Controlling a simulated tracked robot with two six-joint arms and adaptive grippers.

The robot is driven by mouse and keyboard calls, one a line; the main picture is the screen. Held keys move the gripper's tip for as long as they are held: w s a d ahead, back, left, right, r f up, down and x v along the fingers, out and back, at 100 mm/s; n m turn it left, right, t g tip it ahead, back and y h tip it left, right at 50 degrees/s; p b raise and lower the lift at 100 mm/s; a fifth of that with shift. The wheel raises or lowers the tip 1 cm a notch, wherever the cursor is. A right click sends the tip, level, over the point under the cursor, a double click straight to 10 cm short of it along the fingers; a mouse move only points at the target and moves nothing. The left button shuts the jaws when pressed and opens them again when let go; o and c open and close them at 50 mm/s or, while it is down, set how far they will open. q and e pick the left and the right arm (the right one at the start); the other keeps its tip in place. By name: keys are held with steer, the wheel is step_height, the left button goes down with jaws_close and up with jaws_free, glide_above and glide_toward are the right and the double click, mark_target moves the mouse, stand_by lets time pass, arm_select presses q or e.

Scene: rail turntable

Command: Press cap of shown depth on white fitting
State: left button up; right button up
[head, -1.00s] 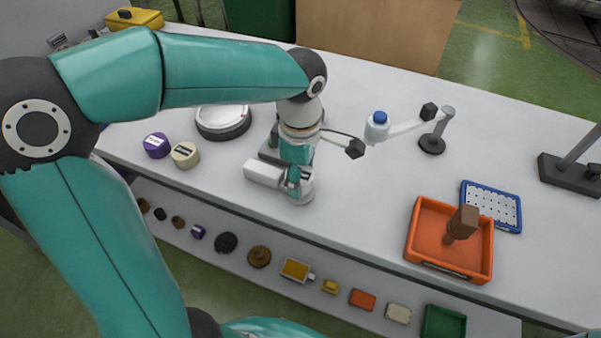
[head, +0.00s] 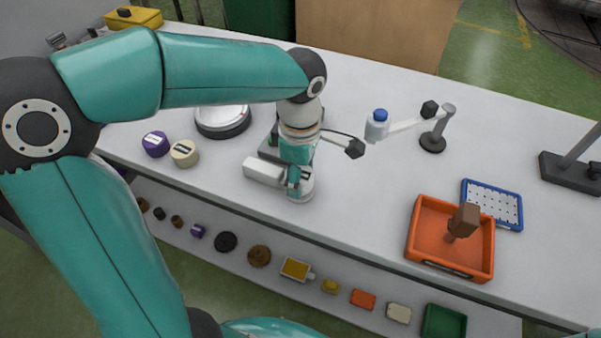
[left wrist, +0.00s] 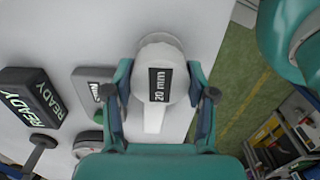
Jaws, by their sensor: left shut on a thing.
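In the left wrist view, a white round piece (left wrist: 160,60) with a black "20 mm" label sits between the fingers of my left gripper (left wrist: 160,98), which is shut on it. In the head view, my left gripper (head: 297,180) points down near the table's front edge, with the white piece (head: 304,192) low between its fingers. Its underside is hidden, so I cannot tell whether it touches anything. A purple cap (head: 155,145) and a cream cap (head: 184,154), both labelled, stand to the left. My right gripper is not in view.
A blue-topped white bottle-like thing (head: 377,124) stands right of my gripper, near a small post (head: 434,142). An orange tray (head: 424,262) holds a brown piece (head: 464,220) beside a blue-rimmed board (head: 492,206). A round white-topped plate (head: 222,118) is behind the caps.

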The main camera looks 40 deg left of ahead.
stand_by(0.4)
arm_select(q)
steer(key=o, duration=0.9)
steer(key=shift+o, duration=0.2)
step_height(320, 180, up, 12)
steer(key=shift+f, duration=0.15)
